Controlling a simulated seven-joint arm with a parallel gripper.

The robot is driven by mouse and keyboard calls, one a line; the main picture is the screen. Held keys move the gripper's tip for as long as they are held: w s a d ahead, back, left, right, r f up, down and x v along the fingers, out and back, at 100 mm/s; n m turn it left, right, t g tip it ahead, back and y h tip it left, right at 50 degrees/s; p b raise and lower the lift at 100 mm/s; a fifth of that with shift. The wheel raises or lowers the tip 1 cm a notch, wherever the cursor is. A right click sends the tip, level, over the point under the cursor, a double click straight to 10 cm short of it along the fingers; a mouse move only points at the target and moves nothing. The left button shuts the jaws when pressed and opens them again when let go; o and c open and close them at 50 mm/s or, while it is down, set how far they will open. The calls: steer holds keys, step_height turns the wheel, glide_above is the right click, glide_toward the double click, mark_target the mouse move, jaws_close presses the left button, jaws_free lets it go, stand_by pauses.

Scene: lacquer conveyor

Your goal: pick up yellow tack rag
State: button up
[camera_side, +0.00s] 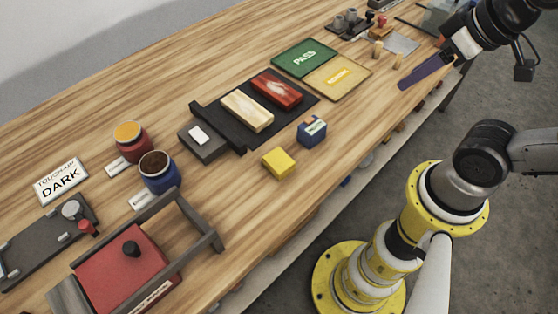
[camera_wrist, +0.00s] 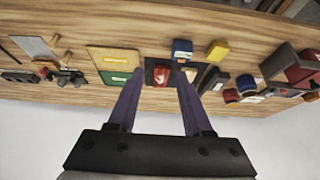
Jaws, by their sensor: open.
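The yellow tack rag (camera_side: 278,162) is a small yellow block lying on the wooden bench near its front edge. It sits beside a small blue box (camera_side: 312,131) with a white label. In the wrist view the tack rag (camera_wrist: 217,50) shows right of the blue box (camera_wrist: 182,49), beyond my right finger. My gripper (camera_side: 405,87) is at the upper right in the side view, well away from the tack rag. In the wrist view my gripper (camera_wrist: 158,85) has its two purple fingers apart, with nothing held between them.
A black tray (camera_side: 226,128) holds a pale wood block (camera_side: 247,111) and a red block (camera_side: 276,89). Green PASS (camera_side: 304,57) and yellow (camera_side: 337,77) mats lie behind. Two jars (camera_side: 158,173) and a red lidded box (camera_side: 125,270) stand at left. Bench is bare around the tack rag's front.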

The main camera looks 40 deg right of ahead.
steer(key=o, duration=0.8)
